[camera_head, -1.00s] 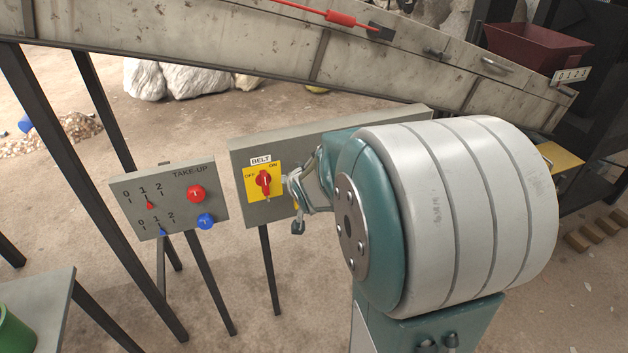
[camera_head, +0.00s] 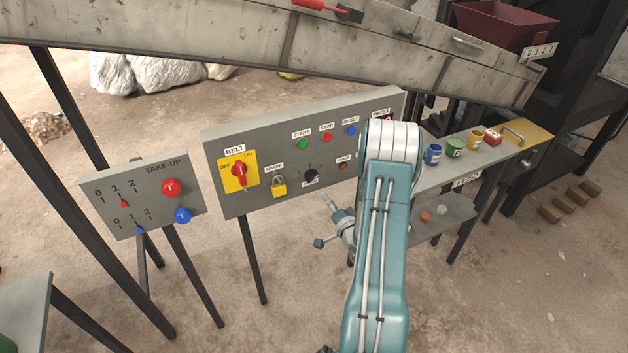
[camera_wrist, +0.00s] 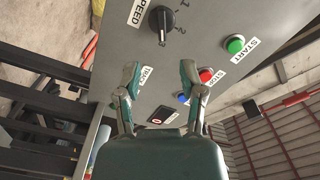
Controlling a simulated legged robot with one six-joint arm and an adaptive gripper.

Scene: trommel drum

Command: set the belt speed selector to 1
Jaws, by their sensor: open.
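The belt speed selector is a black knob (camera_head: 311,176) on the grey belt panel (camera_head: 225,195). In the wrist view the knob (camera_wrist: 161,20) sits at the top, beside the SPEED label, with 1, 2 and 3 around it. Its pale mark seems to face the 3, though it is small. My gripper (camera_head: 328,223) is below and slightly right of the knob in the head view. In the wrist view my gripper (camera_wrist: 160,80) is open, with its two fingers apart and nothing between them. It does not touch the knob.
A red BELT switch (camera_head: 239,171) and yellow padlock (camera_head: 279,187) are left of the knob. Green START (camera_head: 302,144), red STOP (camera_head: 327,137) and blue RESET (camera_head: 351,130) buttons sit above. The TAKE-UP panel (camera_head: 150,200) stands left; the feed shelf (camera_head: 430,180) with cups is right.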

